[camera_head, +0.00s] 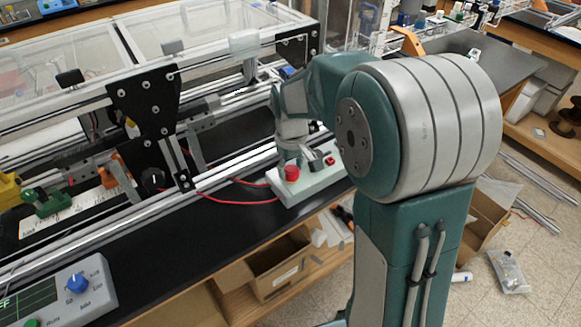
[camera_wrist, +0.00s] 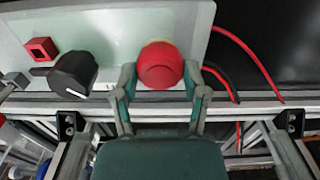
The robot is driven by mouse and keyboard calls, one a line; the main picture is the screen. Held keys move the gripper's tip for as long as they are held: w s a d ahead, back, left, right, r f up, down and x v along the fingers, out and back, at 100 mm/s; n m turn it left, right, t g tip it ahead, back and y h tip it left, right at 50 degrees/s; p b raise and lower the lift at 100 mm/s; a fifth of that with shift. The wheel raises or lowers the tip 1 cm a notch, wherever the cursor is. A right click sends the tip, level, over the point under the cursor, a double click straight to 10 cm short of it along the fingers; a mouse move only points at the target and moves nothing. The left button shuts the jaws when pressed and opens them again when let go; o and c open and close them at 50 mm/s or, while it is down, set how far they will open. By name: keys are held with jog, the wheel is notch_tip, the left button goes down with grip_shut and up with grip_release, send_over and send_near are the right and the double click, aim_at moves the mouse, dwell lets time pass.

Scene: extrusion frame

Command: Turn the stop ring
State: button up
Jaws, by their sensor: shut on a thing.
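The stop ring is part of the round red stop button (camera_wrist: 160,66) on a pale control box (camera_wrist: 110,22). A thin yellowish edge shows behind the red cap in the wrist view. My gripper (camera_wrist: 159,80) has one finger on each side of the red button and is shut on it. The exact contact of the fingertips is hard to make out. In the head view the red button (camera_head: 292,173) sits at the left end of the control box (camera_head: 312,187), with my gripper (camera_head: 288,156) just behind it and partly hidden.
A black knob (camera_wrist: 73,73) with a white mark and a red square switch (camera_wrist: 41,48) sit left of the button. Red and black cables (camera_wrist: 240,50) leave the box on the right. An aluminium extrusion rail (camera_wrist: 270,106) runs alongside the box.

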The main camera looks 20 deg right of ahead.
aim_at(290, 169)
jog(key=m, duration=0.4)
jog(key=shift+s+f, duration=0.1)
jog(key=shift+m, duration=1.7)
jog(key=o, duration=1.1)
jog(key=shift+o, duration=0.2)
jog(key=shift+a, duration=0.1)
notch_tip(290, 169, up, 12)
